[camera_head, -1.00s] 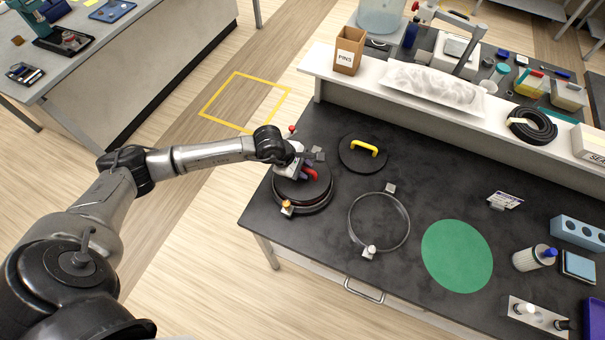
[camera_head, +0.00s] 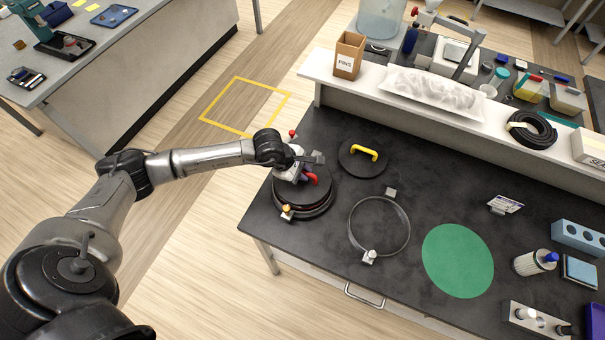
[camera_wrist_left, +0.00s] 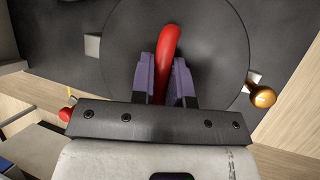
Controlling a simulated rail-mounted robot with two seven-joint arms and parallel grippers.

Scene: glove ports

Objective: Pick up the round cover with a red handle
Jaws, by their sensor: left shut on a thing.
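The round black cover (camera_head: 318,200) with a red handle (camera_head: 313,179) is at the left end of the dark bench, at the round port there. My left gripper (camera_head: 307,175) is shut on the red handle. In the left wrist view the purple-grey fingers (camera_wrist_left: 166,80) close on both sides of the red handle (camera_wrist_left: 168,45), with the black cover (camera_wrist_left: 215,35) beneath. The cover appears slightly above the port ring (camera_head: 308,214), but the gap is hard to judge. The ring has an orange knob (camera_head: 287,209) and a red knob (camera_head: 293,133). My right gripper is not in view.
Another black round cover with a yellow handle (camera_head: 364,153) lies behind. An open metal ring (camera_head: 352,234) with clamps is to the right, then a green disc (camera_head: 457,261). A white shelf (camera_head: 360,93) with a PINS box (camera_head: 348,56) runs along the back.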

